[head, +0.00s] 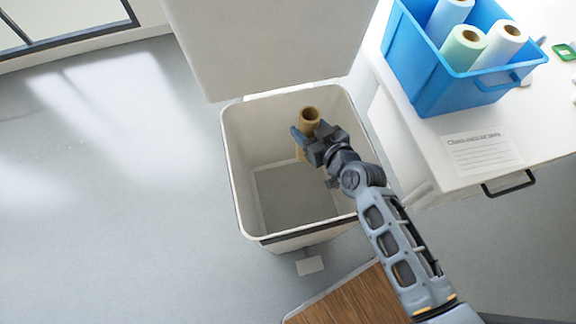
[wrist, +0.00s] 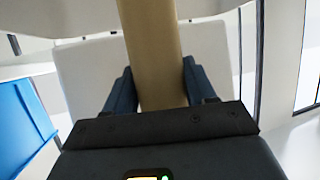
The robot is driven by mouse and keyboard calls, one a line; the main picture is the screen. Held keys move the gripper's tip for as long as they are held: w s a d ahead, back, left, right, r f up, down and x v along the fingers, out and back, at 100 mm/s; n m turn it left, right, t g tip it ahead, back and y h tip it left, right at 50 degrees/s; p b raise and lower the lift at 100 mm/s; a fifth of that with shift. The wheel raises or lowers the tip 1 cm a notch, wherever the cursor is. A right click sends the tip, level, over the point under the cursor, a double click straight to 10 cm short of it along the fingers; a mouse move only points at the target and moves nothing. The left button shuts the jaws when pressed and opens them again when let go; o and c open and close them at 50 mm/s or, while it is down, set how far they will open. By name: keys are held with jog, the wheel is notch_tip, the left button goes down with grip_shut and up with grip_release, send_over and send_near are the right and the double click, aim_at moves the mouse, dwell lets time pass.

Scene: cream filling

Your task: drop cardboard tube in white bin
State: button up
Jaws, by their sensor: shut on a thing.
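The cardboard tube (head: 309,116) is brown and hollow, and stands roughly upright over the white bin's opening in the head view. My gripper (head: 307,138) is shut on it, with fingers on both sides. In the wrist view the tube (wrist: 152,50) runs up between the two fingers of my gripper (wrist: 152,92). The white bin (head: 236,180) stands on the floor with its lid (head: 265,45) raised at the back. The bin's visible floor is empty. The lower part of the tube is partly hidden by my gripper.
A white counter (head: 545,130) is at the right, with a blue crate (head: 420,85) holding several rolls and a paper label sheet (head: 482,153). A wooden surface (head: 345,300) is at the front. The grey floor (head: 110,200) at the left is clear.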

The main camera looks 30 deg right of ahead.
notch_tip(320, 180, down, 4)
jog(key=b, duration=0.3)
jog(key=shift+f, duration=0.25)
jog(key=o, duration=1.1)
jog(key=shift+b+v, duration=0.65)
jog(key=shift+v, duration=3.3)
